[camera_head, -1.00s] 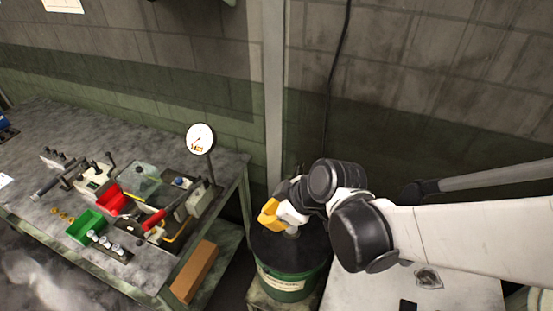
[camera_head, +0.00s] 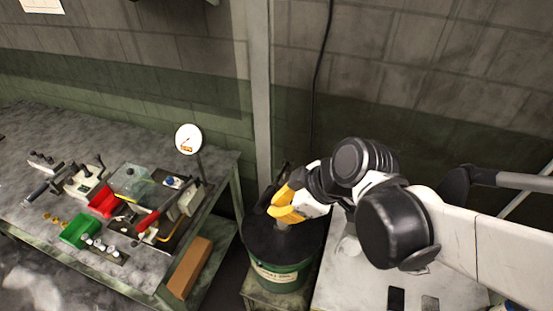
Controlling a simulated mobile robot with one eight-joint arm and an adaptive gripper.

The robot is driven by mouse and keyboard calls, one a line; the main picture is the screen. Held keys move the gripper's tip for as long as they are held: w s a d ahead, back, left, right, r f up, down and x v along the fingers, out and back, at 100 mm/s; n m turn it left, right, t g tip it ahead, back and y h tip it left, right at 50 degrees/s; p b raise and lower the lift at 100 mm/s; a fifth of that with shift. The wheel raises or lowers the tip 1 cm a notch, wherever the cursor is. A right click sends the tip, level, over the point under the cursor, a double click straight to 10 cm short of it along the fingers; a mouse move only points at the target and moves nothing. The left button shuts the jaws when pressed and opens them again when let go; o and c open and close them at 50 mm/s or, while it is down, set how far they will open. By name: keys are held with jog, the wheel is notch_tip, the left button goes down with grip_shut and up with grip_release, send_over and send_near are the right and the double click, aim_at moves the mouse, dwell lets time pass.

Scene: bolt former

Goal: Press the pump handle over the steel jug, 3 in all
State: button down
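My gripper (camera_head: 284,206), with yellow-orange fingers, is above the black lid of a green drum (camera_head: 282,277). Its fingers point left, and I cannot tell whether they are open or shut. A small grey fitting (camera_head: 282,225) stands on the lid just below the fingers. A dark piece (camera_head: 266,198) shows just left of the fingers; it may be part of the pump handle, which is mostly hidden. I cannot make out a steel jug for certain.
A grey workbench (camera_head: 60,125) on the left holds a green bin (camera_head: 80,228), a red bin (camera_head: 103,201), a red-handled tool (camera_head: 147,221) and a round dial (camera_head: 188,139). A pale table (camera_head: 345,285) is right of the drum. A block wall stands behind.

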jog(key=w+d+r+m+g+y+p, duration=0.1)
jog(key=w+r+g, duration=0.3)
jog(key=w+r, duration=0.4)
notch_tip(320, 180, up, 3)
jog(key=shift+d+m+y, duration=0.3)
jog(key=shift+d, duration=0.6)
jog(key=shift+w, duration=0.1)
jog(key=b, duration=0.1)
send_over(265, 194)
jog(key=w, duration=0.2)
jog(key=f, duration=0.7)
jog(key=shift+s+f, duration=0.25)
jog(key=shift+f, duration=0.15)
jog(key=shift+s+a+f+b, duration=0.1)
jog(key=shift+s+f+b, duration=0.1)
jog(key=shift+f, duration=0.45)
jog(key=shift+s+f+b, duration=0.15)
jog(key=shift+f+b, duration=0.05)
jog(key=shift+f, duration=0.4)
jog(key=shift+s+f, duration=0.35)
jog(key=shift+f, duration=0.4)
